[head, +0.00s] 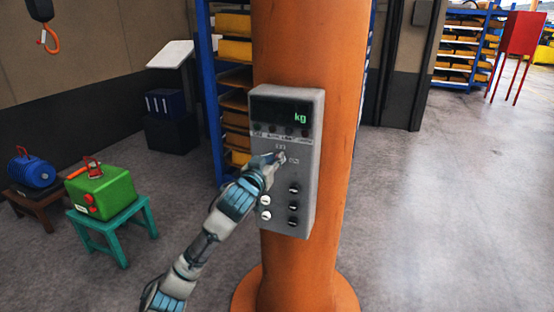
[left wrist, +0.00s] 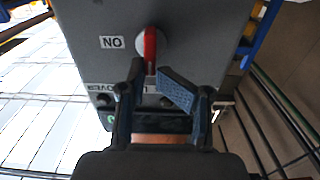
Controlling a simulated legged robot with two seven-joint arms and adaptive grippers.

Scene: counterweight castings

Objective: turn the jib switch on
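The jib switch (left wrist: 150,48) is a red lever on a pale round base, on the face of a grey control box (head: 312,190). In the left wrist view the lever stands upright in the picture, with an upside-down ON label (left wrist: 111,42) to its left. My left gripper (head: 281,157) reaches the upper middle of the box and hides most of the switch in the head view. In the left wrist view the left gripper (left wrist: 151,75) has its fingertips close together on either side of the lever's near end. My right gripper is out of view.
The box is mounted on a thick orange column (head: 310,45) and has a kg display (head: 285,113) and several knobs below. A green stool (head: 115,228) with a green casting (head: 100,190) stands left. Blue shelving (head: 208,80) is behind. The floor at right is clear.

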